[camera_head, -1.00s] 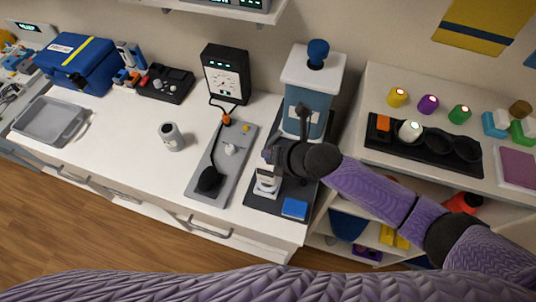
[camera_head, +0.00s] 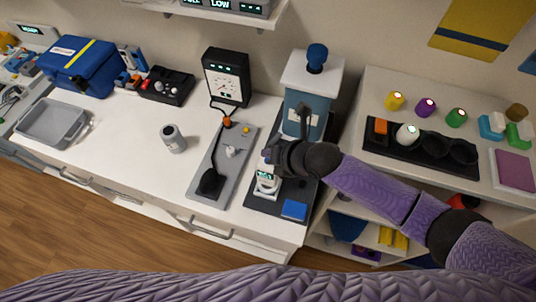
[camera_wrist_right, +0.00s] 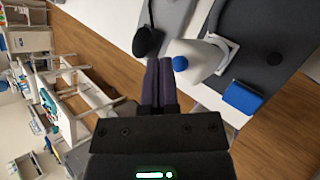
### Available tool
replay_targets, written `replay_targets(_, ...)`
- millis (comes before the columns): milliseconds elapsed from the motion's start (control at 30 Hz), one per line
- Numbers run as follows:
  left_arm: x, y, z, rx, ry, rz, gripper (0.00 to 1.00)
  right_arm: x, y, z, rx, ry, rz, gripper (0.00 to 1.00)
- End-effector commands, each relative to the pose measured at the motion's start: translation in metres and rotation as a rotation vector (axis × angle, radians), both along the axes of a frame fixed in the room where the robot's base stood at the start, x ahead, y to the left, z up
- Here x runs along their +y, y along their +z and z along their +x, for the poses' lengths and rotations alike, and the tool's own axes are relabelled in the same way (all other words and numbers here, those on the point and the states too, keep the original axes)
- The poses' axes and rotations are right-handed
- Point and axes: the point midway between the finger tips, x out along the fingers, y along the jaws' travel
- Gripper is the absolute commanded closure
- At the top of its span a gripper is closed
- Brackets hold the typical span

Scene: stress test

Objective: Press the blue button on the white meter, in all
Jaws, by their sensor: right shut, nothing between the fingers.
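The white meter (camera_head: 267,187) stands on the dark mat of the blue and white machine, with a small lit display on it. In the right wrist view the meter (camera_wrist_right: 203,62) shows close up, its round blue button (camera_wrist_right: 180,63) facing my fingers. My right gripper (camera_head: 269,156) is at the top of the meter in the head view and partly hides it. In the wrist view its shut, empty fingers (camera_wrist_right: 158,62) end just left of the button. I cannot tell whether they touch the meter. My left gripper is out of view.
The blue and white machine (camera_head: 307,104) rises behind the gripper. A blue square block (camera_head: 294,209) lies on the mat's front end. A grey plate (camera_head: 240,160) with a black handpiece (camera_head: 209,183) lies left, before a black gauge (camera_head: 226,77). A grey can (camera_head: 173,138) stands further left.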

Motion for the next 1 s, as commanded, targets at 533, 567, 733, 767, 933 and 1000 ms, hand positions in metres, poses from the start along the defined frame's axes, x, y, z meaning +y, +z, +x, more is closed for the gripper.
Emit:
replay_targets(533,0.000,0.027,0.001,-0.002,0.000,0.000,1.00,0.000,0.030,0.000,-0.001,0.001,0.001,1.00)
replay_targets(567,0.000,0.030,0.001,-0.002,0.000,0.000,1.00,0.000,0.033,0.000,-0.001,0.001,0.000,1.00)
replay_targets(733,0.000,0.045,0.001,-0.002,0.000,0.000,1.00,0.000,0.050,0.000,-0.001,0.001,0.001,1.00)
replay_targets(767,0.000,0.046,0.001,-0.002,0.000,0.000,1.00,0.000,0.051,0.000,-0.001,0.001,0.001,1.00)
replay_targets(933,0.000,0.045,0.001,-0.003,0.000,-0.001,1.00,0.000,0.050,0.000,0.000,0.001,0.001,1.00)
replay_targets(1000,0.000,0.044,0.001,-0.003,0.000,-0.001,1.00,0.000,0.049,0.000,0.000,0.001,0.001,1.00)
